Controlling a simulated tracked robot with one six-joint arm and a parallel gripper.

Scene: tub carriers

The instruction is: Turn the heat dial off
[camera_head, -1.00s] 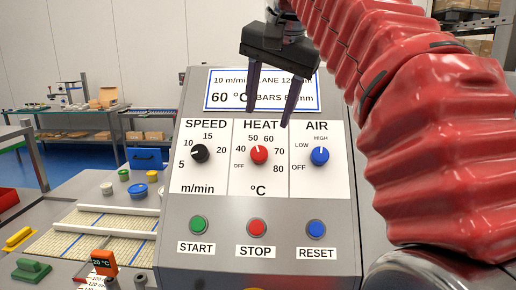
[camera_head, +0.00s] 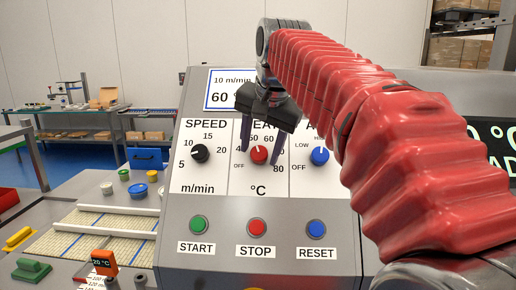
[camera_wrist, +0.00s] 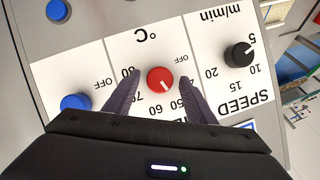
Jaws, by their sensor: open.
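The heat dial (camera_head: 259,155) is a round red knob with a white pointer on the control panel's middle white plate. My gripper (camera_head: 262,159) is open in front of the panel, with one finger to each side of the dial. In the wrist view the dial (camera_wrist: 160,79) shows between my two fingers (camera_wrist: 159,72), with a gap on both sides. I cannot tell how far the tips are from the panel. My gripper hides part of the HEAT label and scale.
The black speed dial (camera_head: 200,153) is left of the heat dial and the blue air dial (camera_head: 319,156) is right. Below are the green start button (camera_head: 199,224), red stop button (camera_head: 257,227) and blue reset button (camera_head: 316,228). A conveyor (camera_head: 110,225) lies left.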

